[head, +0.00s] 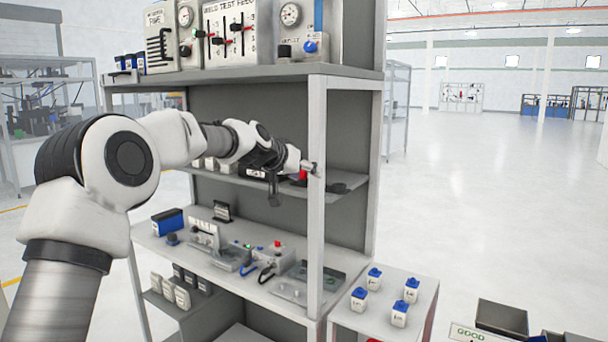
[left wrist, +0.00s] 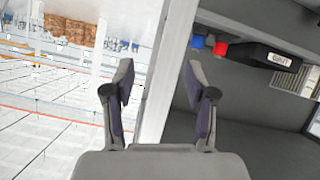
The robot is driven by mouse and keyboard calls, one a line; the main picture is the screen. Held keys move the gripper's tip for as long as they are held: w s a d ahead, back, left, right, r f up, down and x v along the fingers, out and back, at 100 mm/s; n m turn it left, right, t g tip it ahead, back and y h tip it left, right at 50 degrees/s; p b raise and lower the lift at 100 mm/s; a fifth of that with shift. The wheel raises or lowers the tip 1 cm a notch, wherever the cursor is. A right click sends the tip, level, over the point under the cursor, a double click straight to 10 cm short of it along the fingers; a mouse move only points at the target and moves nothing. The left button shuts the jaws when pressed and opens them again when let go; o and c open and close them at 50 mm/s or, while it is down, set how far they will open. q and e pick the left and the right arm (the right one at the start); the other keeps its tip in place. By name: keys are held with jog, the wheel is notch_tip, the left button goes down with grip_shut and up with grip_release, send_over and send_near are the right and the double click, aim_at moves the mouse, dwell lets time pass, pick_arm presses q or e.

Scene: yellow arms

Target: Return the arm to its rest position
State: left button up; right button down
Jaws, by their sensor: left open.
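My left arm comes in from the left in the head view and reaches toward the shelf rack. My left gripper (head: 292,178) is at the rack's front upright post (head: 317,225), at about the height of the middle shelf (head: 345,182). In the left wrist view my left gripper (left wrist: 160,95) is open, its two fingers spread with nothing held between them. The pale post (left wrist: 165,75) runs through the view behind the gap between the fingers. I cannot tell whether the fingers touch it. My right gripper is not in view.
A red item (head: 302,176) sits on the middle shelf by the gripper; the left wrist view shows a dark labelled box (left wrist: 270,55) there. The lower shelf (head: 160,240) holds several devices. A side table (head: 385,322) bears several blue-capped bottles. Open floor (head: 480,190) lies to the right.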

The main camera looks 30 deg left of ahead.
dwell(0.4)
pick_arm(q)
jog(key=s+d+f+g+b, duration=0.1)
jog(key=d+f+g, duration=0.1)
jog(key=f, duration=1)
jog(key=s+d+f+m+g, duration=0.1)
jog(key=s+d+f+g, duration=0.15)
jog(key=f, duration=0.95)
jog(key=s+d+f+g+b, duration=0.1)
jog(key=d+f+g, duration=0.1)
jog(key=f, duration=0.9)
jog(key=s+d+f+g, duration=0.25)
jog(key=s+f, duration=0.55)
jog(key=f, duration=0.5)
jog(key=s+d+f+m+g+y+b, duration=0.1)
jog(key=s+d+f+g, duration=0.1)
jog(key=s+f, duration=0.8)
jog(key=s+d+f+g, duration=0.15)
jog(key=s+f, duration=0.55)
jog(key=s, duration=0.8)
jog(key=s+d+r+n, duration=0.1)
jog(key=s+r, duration=0.1)
jog(key=s, duration=1.1)
jog(key=shift+s+d+r+y, duration=0.25)
jog(key=shift+s+r+y, duration=0.05)
jog(key=shift+s, duration=0.05)
